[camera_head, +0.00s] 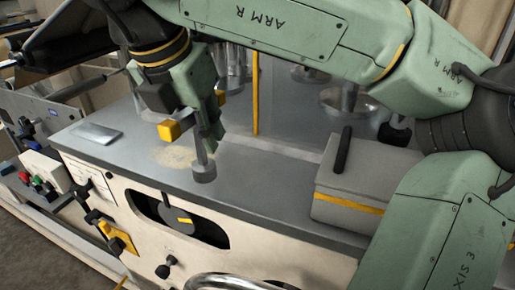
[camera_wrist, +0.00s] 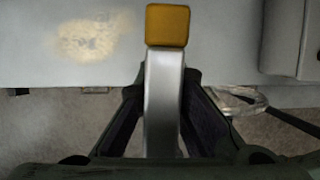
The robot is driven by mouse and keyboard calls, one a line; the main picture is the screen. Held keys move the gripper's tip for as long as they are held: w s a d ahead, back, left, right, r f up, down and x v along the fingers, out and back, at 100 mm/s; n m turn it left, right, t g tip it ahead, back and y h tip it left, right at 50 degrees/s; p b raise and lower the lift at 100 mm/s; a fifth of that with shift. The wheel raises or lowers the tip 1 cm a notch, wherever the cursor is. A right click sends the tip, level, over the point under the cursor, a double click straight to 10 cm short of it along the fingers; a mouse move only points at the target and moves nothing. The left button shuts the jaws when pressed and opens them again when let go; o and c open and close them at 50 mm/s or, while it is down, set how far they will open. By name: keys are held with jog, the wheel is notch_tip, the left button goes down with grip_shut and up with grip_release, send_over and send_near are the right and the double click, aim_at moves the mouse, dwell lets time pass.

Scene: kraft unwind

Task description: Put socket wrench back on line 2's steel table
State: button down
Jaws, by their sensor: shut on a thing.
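My gripper (camera_head: 207,128) points down over the front part of a grey steel table top (camera_head: 255,190). It is shut on the socket wrench (camera_head: 203,172), whose grey round socket hangs lowest, close to the table's front edge. I cannot tell if the socket touches the top. Yellow block-like ends show on either side of the fingers. In the wrist view, a silver bar (camera_wrist: 163,105) of the wrench with a yellow end (camera_wrist: 168,25) lies between the dark fingers. The fingers hide part of the wrench.
A grey box (camera_head: 365,185) with a black handle and yellow stripe stands on the right. A flat silver plate (camera_head: 96,133) lies at the left. Metal cylinders and a yellow post (camera_head: 255,95) stand behind. The top between wrench and box is clear.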

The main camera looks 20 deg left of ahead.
jog(key=w+d+f+p, duration=0.1)
jog(key=w, duration=0.1)
jog(key=w+d+f, duration=0.1)
jog(key=w+d, duration=0.1)
jog(key=w+d+f+p, duration=0.1)
jog(key=w+d, duration=0.1)
jog(key=w, duration=0.1)
jog(key=shift+d+f+p, duration=0.25)
jog(key=shift+f+p, duration=0.1)
jog(key=shift+f, duration=0.15)
jog(key=shift+f, duration=0.1)
jog(key=shift+f+b, duration=0.15)
jog(key=shift+b, duration=0.15)
jog(key=c, duration=1.7)
grip_release()
jog(key=p+v, duration=0.1)
jog(key=v, duration=1.1)
jog(key=shift+r, duration=0.3)
